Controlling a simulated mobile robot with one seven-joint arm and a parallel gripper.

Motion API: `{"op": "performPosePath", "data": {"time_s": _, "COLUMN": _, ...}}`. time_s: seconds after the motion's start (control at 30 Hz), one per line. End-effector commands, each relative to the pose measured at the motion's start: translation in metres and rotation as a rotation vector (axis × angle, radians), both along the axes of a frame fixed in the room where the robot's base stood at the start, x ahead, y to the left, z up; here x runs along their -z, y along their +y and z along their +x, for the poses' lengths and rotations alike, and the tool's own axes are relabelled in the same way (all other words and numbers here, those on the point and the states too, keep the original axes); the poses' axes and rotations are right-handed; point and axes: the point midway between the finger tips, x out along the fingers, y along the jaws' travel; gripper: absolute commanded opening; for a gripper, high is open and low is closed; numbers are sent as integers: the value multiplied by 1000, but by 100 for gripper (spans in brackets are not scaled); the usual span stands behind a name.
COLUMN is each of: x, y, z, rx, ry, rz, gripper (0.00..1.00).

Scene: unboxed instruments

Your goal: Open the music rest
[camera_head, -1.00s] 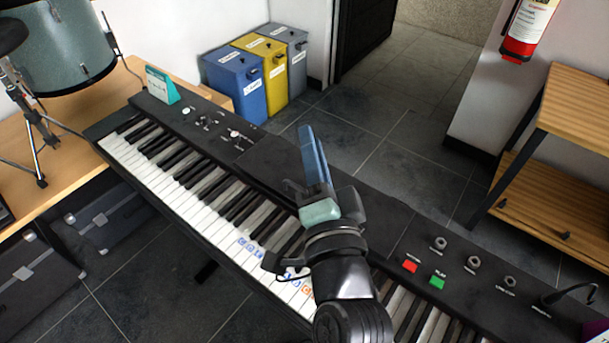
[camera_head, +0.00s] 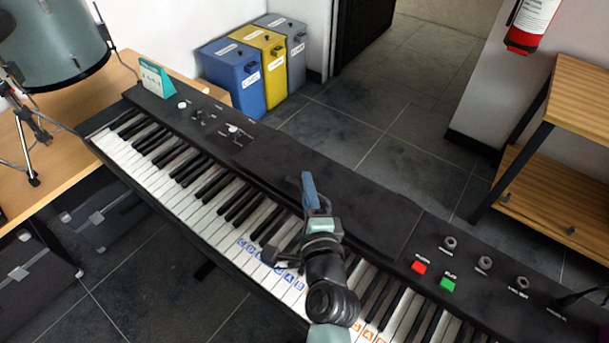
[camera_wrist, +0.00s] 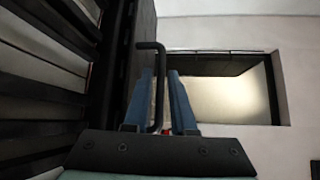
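The music rest (camera_head: 350,192) is a flat dark panel folded down on top of the black keyboard, behind the keys. My gripper (camera_head: 309,185) has blue fingers and is at the panel's front edge, over the keys. In the wrist view a thin black bent handle (camera_wrist: 158,90) runs between the two fingers of my gripper (camera_wrist: 163,85). The fingers stand apart, with visible space beside the handle, so it does not look clamped. My gripper hides part of the panel's front edge in the head view.
The keyboard (camera_head: 160,195) runs diagonally, with knobs at left and red and green buttons at right. Blue, yellow and grey bins (camera_head: 232,75) stand behind on open floor. A wooden shelf (camera_head: 575,110) is at right.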

Motion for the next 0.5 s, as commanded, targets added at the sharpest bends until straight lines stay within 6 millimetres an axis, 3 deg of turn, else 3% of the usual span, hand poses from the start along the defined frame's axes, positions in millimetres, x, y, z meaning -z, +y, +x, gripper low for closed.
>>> {"op": "performPosePath", "data": {"time_s": 0.2, "x": 3, "y": 5, "z": 24, "rx": -1, "ry": 0, "rz": 0, "gripper": 24}}
{"op": "performPosePath", "data": {"time_s": 0.5, "x": 4, "y": 5, "z": 29, "rx": -1, "ry": 0, "rz": -1, "gripper": 24}}
